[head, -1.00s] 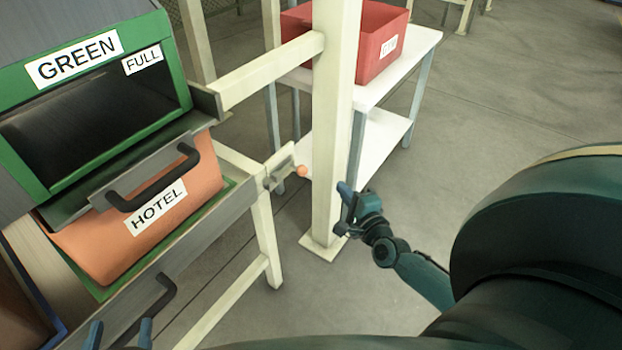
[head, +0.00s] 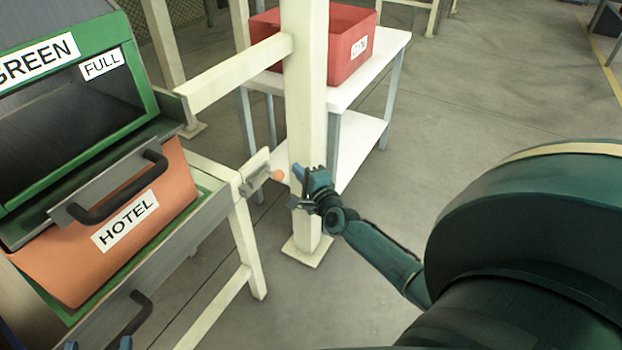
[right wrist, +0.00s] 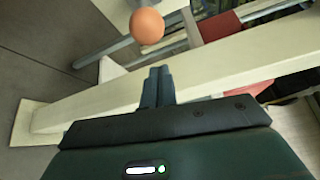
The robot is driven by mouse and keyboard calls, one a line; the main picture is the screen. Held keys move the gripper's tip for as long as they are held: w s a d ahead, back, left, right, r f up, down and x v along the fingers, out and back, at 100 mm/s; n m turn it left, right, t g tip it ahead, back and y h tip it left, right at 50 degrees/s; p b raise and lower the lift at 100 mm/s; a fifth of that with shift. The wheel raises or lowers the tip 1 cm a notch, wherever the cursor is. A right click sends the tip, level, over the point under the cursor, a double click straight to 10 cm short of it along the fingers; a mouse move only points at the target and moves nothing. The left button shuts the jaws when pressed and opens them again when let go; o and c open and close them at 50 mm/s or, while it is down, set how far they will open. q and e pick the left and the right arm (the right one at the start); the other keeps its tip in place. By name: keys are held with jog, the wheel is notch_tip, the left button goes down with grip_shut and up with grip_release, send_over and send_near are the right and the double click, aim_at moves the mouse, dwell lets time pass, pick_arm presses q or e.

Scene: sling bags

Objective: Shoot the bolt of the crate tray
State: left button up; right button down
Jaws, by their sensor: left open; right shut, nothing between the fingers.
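The bolt (head: 255,181) sits on the right end of the pale frame beside the tray, and its round orange knob (head: 277,175) sticks out to the right. In the right wrist view the knob (right wrist: 147,26) shows beyond the shut fingers (right wrist: 157,85). My left gripper (head: 98,345) is open at the bottom left edge, with only its fingertips showing.
A cream post (head: 305,110) stands right behind my right gripper. A white table (head: 375,75) with a red crate (head: 352,50) is behind it. A green-framed bin (head: 150,85) labelled GREEN and FULL is above the tray. Black handles (head: 125,192) stick out in front.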

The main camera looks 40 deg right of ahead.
aim_at(282, 179)
pick_arm(q)
jog(key=shift+a+r+n+g+y, duration=0.15)
jog(key=shift+a+n+g+y, duration=0.1)
jog(key=shift+n+g+y, duration=0.05)
pick_arm(e)
jog(key=shift+s+a+r, duration=0.2)
jog(key=shift+a, duration=0.5)
jog(key=shift+s+a+r, duration=0.2)
jog(key=shift+a, duration=0.5)
jog(key=a+p, duration=0.1)
jog(key=s+a+p, duration=0.1)
jog(key=shift+a, duration=0.35)
pick_arm(q)
jog(key=shift+a+n+g+y, duration=0.3)
jog(key=shift+g+y, duration=0.1)
jog(key=shift+g, duration=0.1)
pick_arm(e)
jog(key=shift+s+a, duration=0.2)
jog(key=shift+a, duration=0.15)
pick_arm(q)
jog(key=shift+d, duration=0.2)
pick_arm(e)
jog(key=shift+d, duration=0.1)
